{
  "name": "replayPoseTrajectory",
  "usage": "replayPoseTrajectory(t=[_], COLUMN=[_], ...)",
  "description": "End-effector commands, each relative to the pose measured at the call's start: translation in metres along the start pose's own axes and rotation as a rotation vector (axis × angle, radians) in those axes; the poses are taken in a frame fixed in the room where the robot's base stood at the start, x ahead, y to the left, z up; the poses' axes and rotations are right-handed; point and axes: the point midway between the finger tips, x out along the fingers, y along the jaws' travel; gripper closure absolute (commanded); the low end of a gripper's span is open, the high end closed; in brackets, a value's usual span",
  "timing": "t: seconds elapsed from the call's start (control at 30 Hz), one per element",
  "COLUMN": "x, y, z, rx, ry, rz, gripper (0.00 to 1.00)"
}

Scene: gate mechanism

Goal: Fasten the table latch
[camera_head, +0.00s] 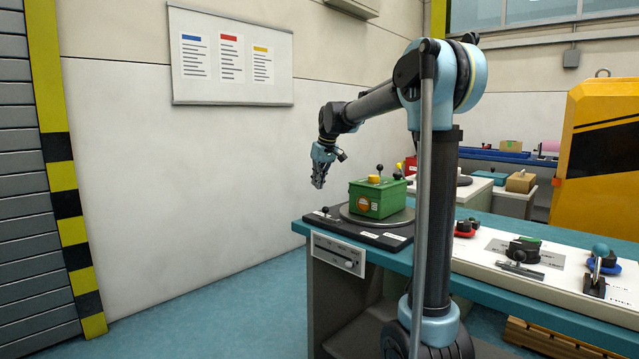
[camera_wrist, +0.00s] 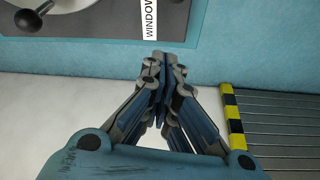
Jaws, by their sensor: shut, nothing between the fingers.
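My gripper (camera_head: 318,182) is in the air left of the green box (camera_head: 377,199), above and beyond the bench's left end. Its fingers point down and are shut and empty, and they also show in the wrist view (camera_wrist: 162,62). The green box stands on a round grey turntable (camera_head: 354,219) set in a dark base plate (camera_head: 378,241). A small black knob (camera_head: 325,210) stands on the plate's left corner, apart from my gripper. A black ball knob (camera_wrist: 36,19) also shows in the wrist view. Which part is the table latch, and its state, I cannot tell.
The teal bench (camera_head: 402,262) carries a white panel (camera_head: 481,258) with several clamps and levers at the right. A yellow cabinet (camera_head: 603,150) stands behind. The striped post (camera_head: 70,210) and wall are left. Teal floor (camera_head: 215,300) is clear.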

Motion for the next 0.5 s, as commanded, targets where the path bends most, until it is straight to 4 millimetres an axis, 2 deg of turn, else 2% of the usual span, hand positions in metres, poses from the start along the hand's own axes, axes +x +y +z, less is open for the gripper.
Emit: replayPoseTrajectory(t=[0.1,0.4,0.43,0.5], x=[0.022,0.066,0.07,0.065], y=[0.0,0.0,0.0,0.0], z=[0.0,0.0,0.0,0.011], rx=[-0.001,-0.001,-0.001,0.0], ry=[0.0,0.0,0.0,0.0], rz=[0.0,0.0,0.0,0.0], gripper=[1.0,1.0,1.0,1.0])
